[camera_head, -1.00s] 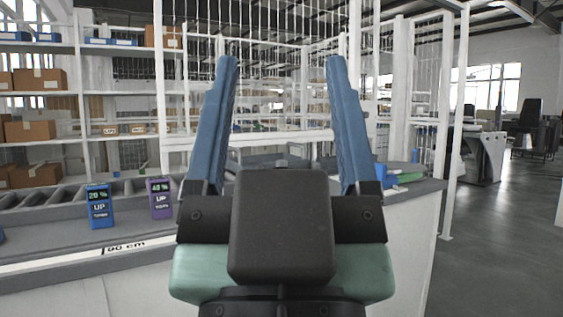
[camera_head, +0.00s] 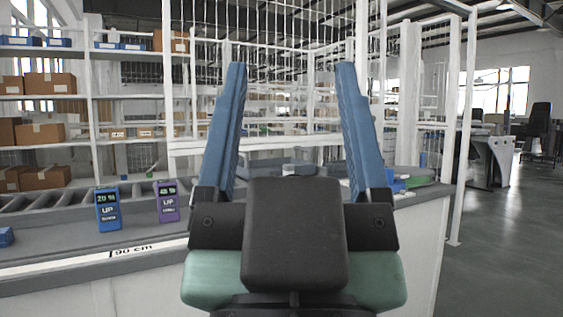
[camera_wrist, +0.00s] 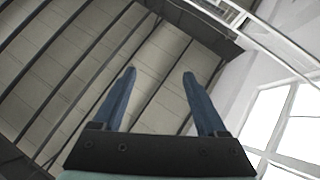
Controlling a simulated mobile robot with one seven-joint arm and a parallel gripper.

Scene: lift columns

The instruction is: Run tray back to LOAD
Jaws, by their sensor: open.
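My gripper (camera_head: 291,68) is in the middle of the head view, its two blue fingers pointing up, wide apart with nothing between them. In the wrist view my gripper (camera_wrist: 160,74) is also open and empty, against the ceiling. A blue box (camera_head: 107,208) and a purple box (camera_head: 168,201), each with a small display and the word UP, stand on the counter (camera_head: 60,247) to the left of my gripper. The blue display seems to read 20 and the purple one 40 or more; both are small. I cannot make out a tray or a LOAD mark.
A roller conveyor (camera_head: 60,196) runs behind the boxes. Shelves with cardboard boxes (camera_head: 50,83) stand at the back left. A small blue thing (camera_head: 6,236) lies at the left edge. A green round item (camera_head: 420,181) is on the counter's right end. Open floor (camera_head: 500,240) lies to the right.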

